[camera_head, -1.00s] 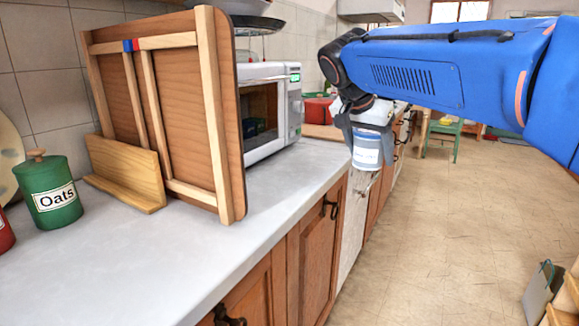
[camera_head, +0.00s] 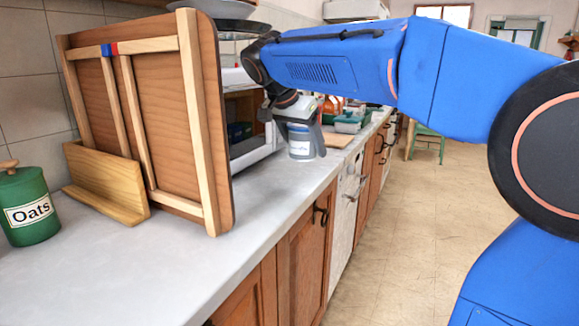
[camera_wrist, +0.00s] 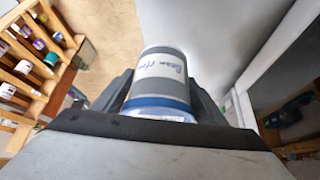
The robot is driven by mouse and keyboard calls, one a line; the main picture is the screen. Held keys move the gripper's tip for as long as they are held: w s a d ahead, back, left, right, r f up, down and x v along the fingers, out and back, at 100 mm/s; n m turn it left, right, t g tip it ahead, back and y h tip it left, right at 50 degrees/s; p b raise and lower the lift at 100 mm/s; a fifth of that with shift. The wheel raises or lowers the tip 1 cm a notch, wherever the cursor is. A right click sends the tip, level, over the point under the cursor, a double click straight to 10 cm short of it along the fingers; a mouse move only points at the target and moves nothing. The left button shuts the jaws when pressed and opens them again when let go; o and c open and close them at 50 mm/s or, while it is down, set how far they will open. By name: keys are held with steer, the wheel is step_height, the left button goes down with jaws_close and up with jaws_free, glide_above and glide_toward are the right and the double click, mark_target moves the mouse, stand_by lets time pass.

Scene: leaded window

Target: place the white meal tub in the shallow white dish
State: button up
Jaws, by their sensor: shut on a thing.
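The white meal tub (camera_head: 301,148) has a blue band and a handwritten label. My gripper (camera_head: 299,134) is shut on its sides, in front of the microwave near the counter's front edge. In the wrist view the tub (camera_wrist: 161,75) sits between the two fingers, its label facing the camera. I cannot tell whether its base touches the counter. I cannot make out a shallow white dish for certain in either view.
A wooden panel (camera_head: 150,120) leans in a wooden stand (camera_head: 105,182) on the grey counter (camera_head: 130,265). The microwave (camera_head: 255,150) stands behind it. A green Oats canister (camera_head: 30,205) is at left. Shelves (camera_wrist: 30,65) show in the wrist view. The front counter is clear.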

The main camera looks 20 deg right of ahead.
steer(key=w+a+f, duration=0.1)
steer(key=w+a, duration=0.2)
steer(key=shift+f, duration=0.4)
steer(key=shift+w+a+f, duration=0.15)
steer(key=shift+f, duration=2.45)
steer(key=shift+f, duration=0.15)
steer(key=o, duration=1.5)
steer(key=shift+o, duration=0.2)
